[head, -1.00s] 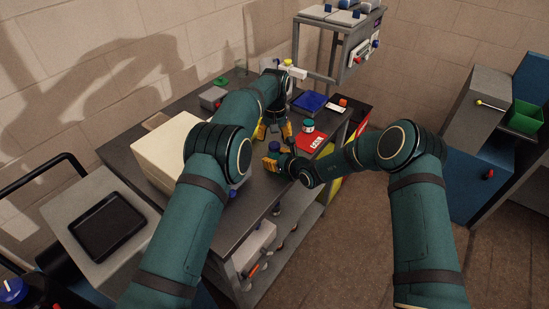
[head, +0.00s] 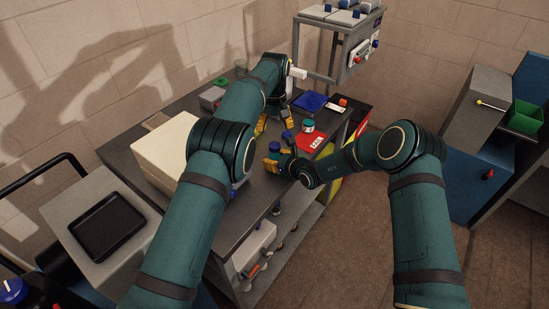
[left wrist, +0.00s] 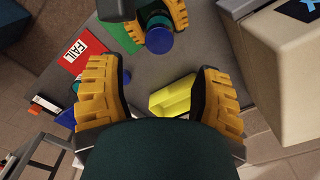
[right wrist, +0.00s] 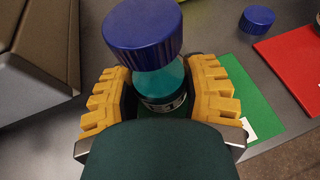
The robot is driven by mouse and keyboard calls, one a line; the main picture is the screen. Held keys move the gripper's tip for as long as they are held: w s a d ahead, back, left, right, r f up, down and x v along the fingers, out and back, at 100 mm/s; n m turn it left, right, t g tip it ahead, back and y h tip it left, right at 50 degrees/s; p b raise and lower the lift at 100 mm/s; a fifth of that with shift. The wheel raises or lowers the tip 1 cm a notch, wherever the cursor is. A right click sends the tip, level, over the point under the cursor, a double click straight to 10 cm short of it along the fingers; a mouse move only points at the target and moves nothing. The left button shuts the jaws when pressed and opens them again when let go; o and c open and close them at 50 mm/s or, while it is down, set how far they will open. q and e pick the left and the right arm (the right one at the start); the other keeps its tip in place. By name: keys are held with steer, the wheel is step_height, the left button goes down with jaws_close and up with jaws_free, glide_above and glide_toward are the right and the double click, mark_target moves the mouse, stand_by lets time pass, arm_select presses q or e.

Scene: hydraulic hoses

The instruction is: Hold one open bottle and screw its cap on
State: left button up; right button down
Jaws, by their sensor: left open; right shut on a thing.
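My right gripper (right wrist: 158,98) is shut around a teal bottle (right wrist: 165,82) with a dark band near its base. A ridged blue cap (right wrist: 145,28) sits on top of this bottle; I cannot tell how tightly. The capped bottle also shows in the left wrist view (left wrist: 160,38). My left gripper (left wrist: 163,98) is open and empty, above the table and apart from the bottle. A second blue cap (right wrist: 257,20) lies loose on the table.
A green mat (right wrist: 240,90) lies beneath the held bottle. A cream box (head: 165,150) stands at the table's left. A yellow object (left wrist: 172,97) shows beneath my left gripper. A blue tray (head: 310,102) and an orange block (head: 343,102) are farther back.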

mark_target(274, 145)
arm_select(q)
steer(key=shift+f, duration=4.1)
arm_select(e)
steer(key=shift+r, duration=0.1)
arm_select(q)
jaws_close()
jaws_free()
steer(key=shift+r, duration=0.1)
step_height(274, 145, up, 12)
